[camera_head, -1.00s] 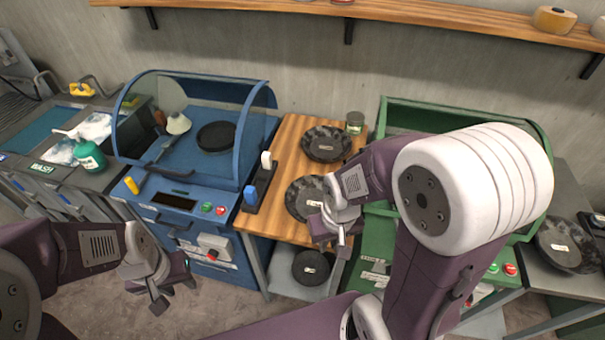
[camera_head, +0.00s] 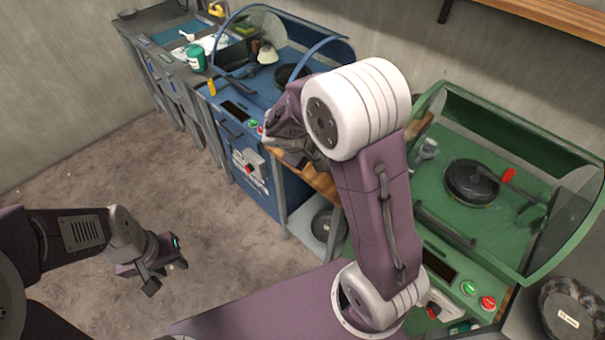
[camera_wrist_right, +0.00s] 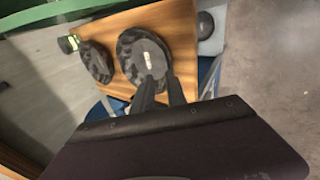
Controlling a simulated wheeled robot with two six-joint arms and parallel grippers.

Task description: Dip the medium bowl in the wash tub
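Two mottled dark bowls sit on the wooden table in the right wrist view: one (camera_wrist_right: 127,48) with a pale label under my fingertips, another (camera_wrist_right: 97,62) beside it. I cannot tell which is the medium bowl. My right gripper (camera_wrist_right: 159,76) has its two fingers narrowly apart over the labelled bowl; contact is unclear. In the head view my right arm hides these bowls and this gripper. My left gripper (camera_head: 166,277) is open and empty above the floor.
A blue machine (camera_head: 245,105) with a clear hood stands between the tub and the wooden table (camera_wrist_right: 180,50). A green machine (camera_head: 450,235) is at the right. Another dark bowl (camera_head: 567,315) is at lower right. The floor at left is clear.

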